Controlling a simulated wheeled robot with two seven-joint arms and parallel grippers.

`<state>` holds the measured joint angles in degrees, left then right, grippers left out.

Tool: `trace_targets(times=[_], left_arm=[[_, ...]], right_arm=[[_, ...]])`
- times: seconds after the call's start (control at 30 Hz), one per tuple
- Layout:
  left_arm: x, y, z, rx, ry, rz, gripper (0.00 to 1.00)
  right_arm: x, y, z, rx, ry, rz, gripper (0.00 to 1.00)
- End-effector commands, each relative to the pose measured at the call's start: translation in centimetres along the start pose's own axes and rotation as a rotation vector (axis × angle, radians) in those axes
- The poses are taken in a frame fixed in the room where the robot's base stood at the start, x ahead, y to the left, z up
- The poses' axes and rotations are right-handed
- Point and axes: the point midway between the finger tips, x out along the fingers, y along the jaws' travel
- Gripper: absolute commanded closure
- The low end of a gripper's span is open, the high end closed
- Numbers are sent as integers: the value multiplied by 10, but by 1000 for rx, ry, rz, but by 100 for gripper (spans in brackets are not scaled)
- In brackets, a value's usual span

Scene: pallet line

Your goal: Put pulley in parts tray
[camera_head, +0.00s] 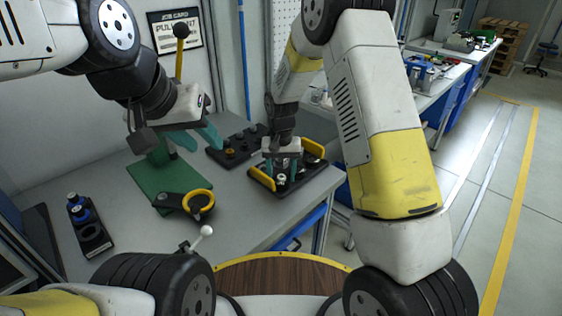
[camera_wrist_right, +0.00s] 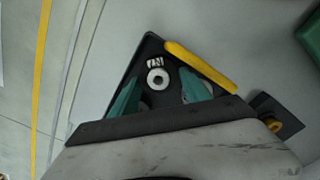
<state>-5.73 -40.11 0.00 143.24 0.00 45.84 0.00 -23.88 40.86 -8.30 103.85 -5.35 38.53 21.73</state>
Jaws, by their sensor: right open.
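The parts tray (camera_head: 308,176) is black with two yellow handles and stands near the bench's right edge in the head view. It also shows in the right wrist view (camera_wrist_right: 138,68). A pale round part with a dark centre hole (camera_wrist_right: 158,77), which looks like the pulley, sits in the tray beside a small white label. My right gripper (camera_head: 283,168) points down over the tray, its teal fingers (camera_wrist_right: 158,94) apart, with the round part visible between them. Other pale parts are partly hidden by the fingers.
A black fixture (camera_head: 236,148) stands behind the tray. A green plate (camera_head: 165,181) carries a post. A black holder with a yellow ring (camera_head: 199,201) lies in front. A black rack with blue-capped parts (camera_head: 82,212) is at left. The bench front is mostly clear.

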Motion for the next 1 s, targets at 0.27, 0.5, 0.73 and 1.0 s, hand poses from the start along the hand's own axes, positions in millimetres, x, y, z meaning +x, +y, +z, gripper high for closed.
trace_targets(times=[0.27, 0.5, 0.73, 1.0], left_arm=[[0, 0, 0, 0, 0, 0, 64], [0, 0, 0, 0, 0, 0, 64], [0, 0, 0, 0, 0, 0, 64], [0, 0, 0, 0, 0, 0, 64]], right_arm=[[-51, -1, -2, 0, 7, -3, 45], [-98, -1, -1, 0, 5, -2, 45], [-121, 1, 0, 0, 6, -4, 45], [-184, 38, 31, 4, 86, -81, 45]])
